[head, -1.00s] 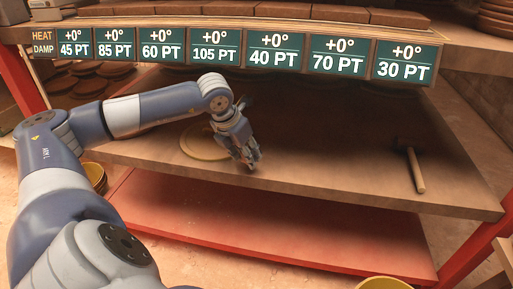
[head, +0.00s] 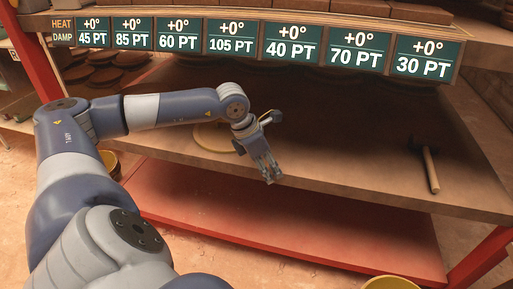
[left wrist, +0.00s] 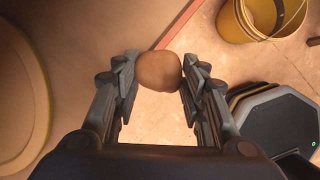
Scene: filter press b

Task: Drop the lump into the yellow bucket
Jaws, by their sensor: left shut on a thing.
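My left gripper (head: 269,177) is at the front edge of the wooden shelf, pointing down. In the left wrist view, its fingers (left wrist: 159,80) are shut on a round brown lump (left wrist: 159,69). The lump is hard to make out in the head view. A yellow bucket (left wrist: 238,22) with a handle stands on the floor beyond the shelf edge in the left wrist view, up and right of the lump and apart from it. A yellow rim (head: 388,284) shows at the bottom of the head view; I cannot tell whether it is the same bucket. My right gripper is out of view.
A yellow round plate (head: 212,137) lies on the shelf (head: 350,178) behind my left gripper. A hammer (head: 430,170) lies at the right. A red lower shelf (head: 270,220) is below. Several signs (head: 290,46) hang above.

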